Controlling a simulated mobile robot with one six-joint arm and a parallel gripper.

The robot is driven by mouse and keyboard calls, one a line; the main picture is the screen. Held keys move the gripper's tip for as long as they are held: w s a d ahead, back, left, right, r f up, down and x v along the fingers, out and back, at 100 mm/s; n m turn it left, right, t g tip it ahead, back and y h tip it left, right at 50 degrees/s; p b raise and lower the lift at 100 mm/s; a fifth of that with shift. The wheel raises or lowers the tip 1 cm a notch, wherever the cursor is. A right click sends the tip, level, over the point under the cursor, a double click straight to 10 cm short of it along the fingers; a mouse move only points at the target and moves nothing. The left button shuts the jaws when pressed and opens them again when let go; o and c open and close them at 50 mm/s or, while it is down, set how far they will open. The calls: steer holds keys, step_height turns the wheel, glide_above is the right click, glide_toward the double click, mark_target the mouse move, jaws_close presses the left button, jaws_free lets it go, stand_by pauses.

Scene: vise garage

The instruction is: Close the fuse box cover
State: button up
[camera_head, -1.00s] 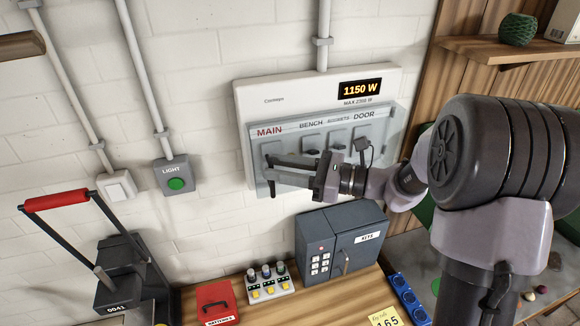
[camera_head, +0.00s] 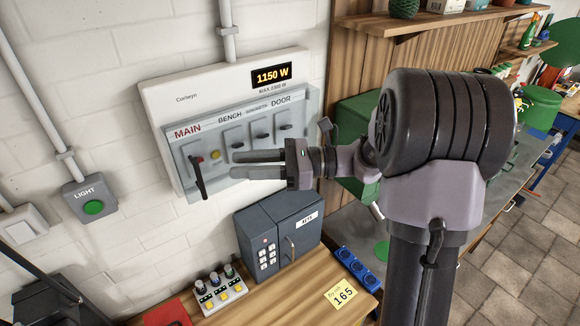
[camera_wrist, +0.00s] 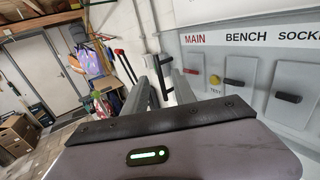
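The fuse box (camera_head: 155,95) is a pale case on the wall with a lit display. Its grey panel (camera_head: 270,115) is marked MAIN, BENCH and DOOR, with dark switches in a row. I cannot tell a separate clear cover from the panel face. A black upright bar handle (camera_head: 197,178) stands out at the panel's lower left, and it also shows in the wrist view (camera_wrist: 180,78). My gripper (camera_head: 234,164) is in front of the panel, right of the bar. Its two fingers point left with a gap between them, holding nothing visible.
A dark key box (camera_head: 262,222) stands on the wooden bench below. A small button unit (camera_head: 220,290) and blue sockets (camera_head: 357,267) are beside it. A grey light switch (camera_head: 88,198) is on the wall at left. A shelf (camera_head: 420,18) is at upper right.

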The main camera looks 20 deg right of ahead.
steer(key=v, duration=0.9)
steer(key=shift+d+f+b, duration=0.15)
steer(key=shift+d+b, duration=0.1)
steer(key=shift+b, duration=0.2)
steer(key=shift+w, duration=0.1)
steer(key=s+a+f+n+g+h+b, duration=0.45)
steer(key=s+a+f+b, duration=0.25)
steer(key=a+f+b, duration=0.25)
steer(key=s+f+n+t+h+b, duration=0.1)
steer(key=s+f+n+h+b, duration=0.2)
steer(key=f+b, duration=0.3)
steer(key=s+a+f+n+t+h+b, duration=0.1)
steer(key=s+f+n+h+b, duration=0.3)
steer(key=f, duration=0.5)
steer(key=s+f+n+t+h+b, duration=0.2)
steer(key=s+f+n+b, duration=0.3)
steer(key=f+b, duration=0.3)
steer(key=shift+a+n+h, duration=0.25)
steer(key=shift+n+h, duration=0.3)
steer(key=shift+h, duration=0.2)
